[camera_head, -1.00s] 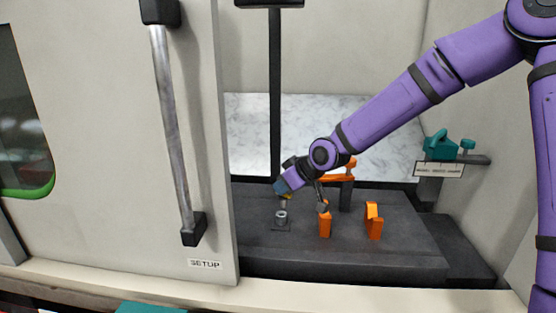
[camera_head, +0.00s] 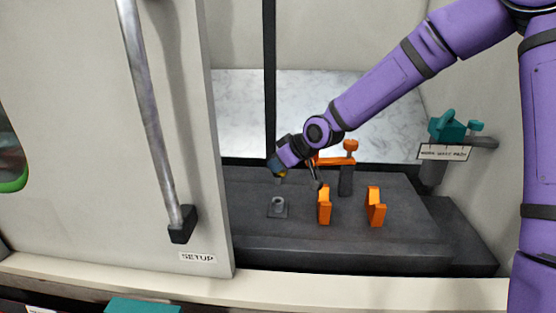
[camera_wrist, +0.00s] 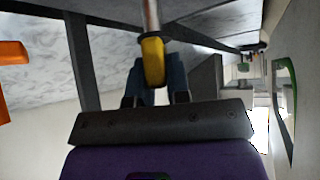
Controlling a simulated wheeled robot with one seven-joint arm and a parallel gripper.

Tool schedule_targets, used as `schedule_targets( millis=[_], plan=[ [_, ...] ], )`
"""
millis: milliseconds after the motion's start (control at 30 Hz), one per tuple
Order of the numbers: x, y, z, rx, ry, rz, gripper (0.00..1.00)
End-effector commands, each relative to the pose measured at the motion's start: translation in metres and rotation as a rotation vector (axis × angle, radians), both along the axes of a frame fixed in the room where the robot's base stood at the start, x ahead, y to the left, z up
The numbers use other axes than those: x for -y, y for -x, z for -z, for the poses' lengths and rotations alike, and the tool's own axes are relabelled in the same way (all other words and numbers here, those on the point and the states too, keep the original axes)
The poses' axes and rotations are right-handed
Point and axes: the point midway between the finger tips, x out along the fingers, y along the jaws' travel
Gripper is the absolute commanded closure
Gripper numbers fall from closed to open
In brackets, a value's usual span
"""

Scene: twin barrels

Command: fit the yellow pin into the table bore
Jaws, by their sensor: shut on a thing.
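The table bore (camera_head: 278,204) is a grey raised ring on a small square plate, on the dark table. My gripper (camera_head: 279,170) hangs above and slightly behind it in the head view, with a visible gap between. In the wrist view, my gripper's blue fingers are shut on the yellow pin (camera_wrist: 152,61). The pin's yellow grip sits between the fingers, and a metallic shank extends away from it to the top of the picture. In the head view the pin is small and mostly hidden by the gripper. The bore cannot be made out in the wrist view.
Two orange blocks (camera_head: 324,205) (camera_head: 376,207) stand right of the bore. An orange clamp (camera_head: 346,158) on a dark post stands behind them. A teal fixture (camera_head: 449,128) is on the right wall. A large door (camera_head: 120,130) with a metal handle covers the left side.

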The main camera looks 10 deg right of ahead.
Motion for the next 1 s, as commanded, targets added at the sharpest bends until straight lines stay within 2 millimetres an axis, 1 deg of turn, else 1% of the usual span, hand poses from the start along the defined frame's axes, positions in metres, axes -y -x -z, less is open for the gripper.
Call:
schedule_targets(
  millis=[200,500,700,1000],
  plan=[
    [-0.001,0.001,0.02,-0.002,0.001,-0.002,1.0],
    [-0.001,0.001,0.04,-0.002,0.0,-0.001,1.0],
    [-0.001,0.001,0.045,-0.001,0.0,-0.002,1.0],
    [0.0,0.001,0.046,-0.001,0.001,-0.001,1.0]
  ],
)
